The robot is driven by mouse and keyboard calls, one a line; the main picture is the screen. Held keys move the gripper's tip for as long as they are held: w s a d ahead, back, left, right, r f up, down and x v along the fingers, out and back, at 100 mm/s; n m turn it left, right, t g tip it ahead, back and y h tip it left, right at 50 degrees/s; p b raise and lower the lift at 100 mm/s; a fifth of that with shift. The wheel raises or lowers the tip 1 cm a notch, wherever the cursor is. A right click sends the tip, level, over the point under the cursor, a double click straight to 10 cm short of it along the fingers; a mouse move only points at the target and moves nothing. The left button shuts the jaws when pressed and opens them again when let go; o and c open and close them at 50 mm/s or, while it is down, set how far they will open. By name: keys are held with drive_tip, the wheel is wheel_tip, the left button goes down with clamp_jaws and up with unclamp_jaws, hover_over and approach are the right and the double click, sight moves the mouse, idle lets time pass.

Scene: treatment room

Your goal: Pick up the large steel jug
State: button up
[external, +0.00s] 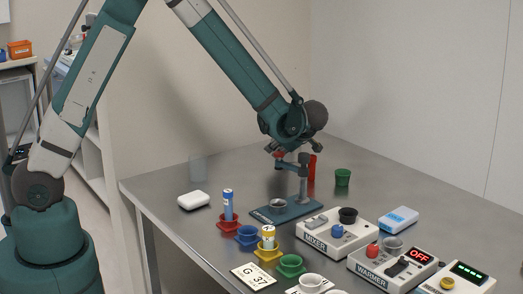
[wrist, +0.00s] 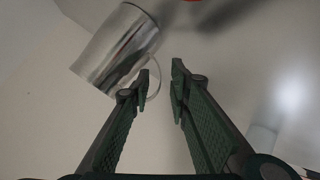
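The large steel jug (wrist: 118,48) is at the upper left of the wrist view, shiny and tilted in the picture. Its handle (wrist: 157,76) curves out to the right, partly behind the left finger. My gripper (wrist: 160,82) is open, with a gap between its two green fingers. The left fingertip overlaps the handle in the picture; I cannot tell whether it touches. Nothing is held. In the external view my wrist hangs over the back of the steel table, and I cannot make out the jug there.
A blue stand (external: 285,212) with an upright post is near my wrist, with a red cylinder (external: 312,170) and green cup (external: 343,177) close by. A faint clear glass (external: 198,168) stands at the back left. The mixer (external: 335,234) and warmer (external: 391,265) fill the front right.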

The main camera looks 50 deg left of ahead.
drive_tip(key=shift+x, duration=0.85)
clamp_jaws()
